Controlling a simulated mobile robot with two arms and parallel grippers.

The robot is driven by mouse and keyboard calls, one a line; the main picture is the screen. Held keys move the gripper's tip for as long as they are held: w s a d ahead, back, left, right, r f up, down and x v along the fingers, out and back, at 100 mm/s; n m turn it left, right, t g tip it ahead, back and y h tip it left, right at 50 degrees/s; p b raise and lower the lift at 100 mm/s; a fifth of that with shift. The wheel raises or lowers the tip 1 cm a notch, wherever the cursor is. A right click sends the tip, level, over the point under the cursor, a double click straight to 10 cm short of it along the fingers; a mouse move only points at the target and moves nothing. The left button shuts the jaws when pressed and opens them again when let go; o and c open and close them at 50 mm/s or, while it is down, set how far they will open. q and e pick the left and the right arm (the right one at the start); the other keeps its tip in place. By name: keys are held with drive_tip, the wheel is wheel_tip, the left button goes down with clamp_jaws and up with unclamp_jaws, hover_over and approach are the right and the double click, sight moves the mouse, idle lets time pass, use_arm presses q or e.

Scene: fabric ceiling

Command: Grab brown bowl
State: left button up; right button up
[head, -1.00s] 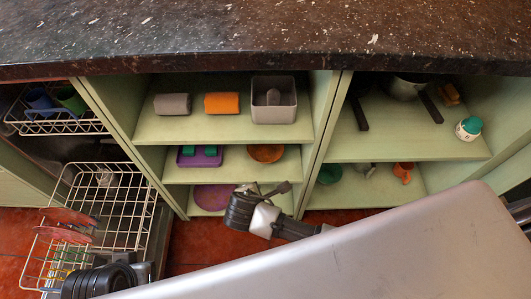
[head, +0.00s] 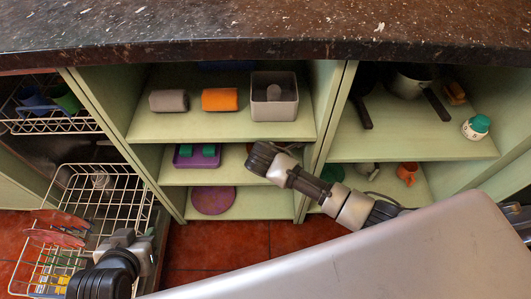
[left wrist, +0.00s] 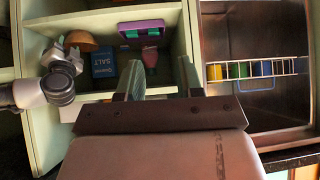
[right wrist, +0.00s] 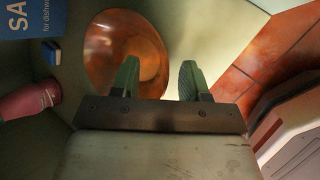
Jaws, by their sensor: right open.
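The brown bowl (right wrist: 112,40) shows in the right wrist view, left of centre, its inside lit and its round rim facing me. My right gripper (right wrist: 158,80) is open and empty in front of it. The left finger overlaps the bowl in the picture; I cannot tell whether it touches. In the left wrist view the bowl (left wrist: 82,38) sits on a shelf beside my right gripper. In the head view my right arm hides most of it. My left gripper (left wrist: 160,85) is open and empty; in the head view it (head: 125,240) is near the dish rack.
A blue salt box (left wrist: 103,66) and a pink bottle (right wrist: 30,102) stand near the bowl. A purple tray (head: 197,160) is on the same shelf. A grey container (head: 274,108) stands on the shelf above. The wire dish rack (head: 105,190) is pulled out at left.

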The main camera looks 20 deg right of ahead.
drive_tip(key=shift+x, duration=0.95)
use_arm(q)
drive_tip(key=shift+w+d+r+t+h, duration=0.15)
drive_tip(key=shift+w+d+r+t, duration=0.1)
drive_tip(key=shift+w+r+t, duration=0.3)
drive_tip(key=shift+w+d+r+t+h, duration=0.2)
drive_tip(key=shift+w+r+t, duration=0.2)
drive_tip(key=shift+w+t, duration=0.25)
use_arm(e)
drive_tip(key=shift+s, duration=0.1)
clamp_jaws()
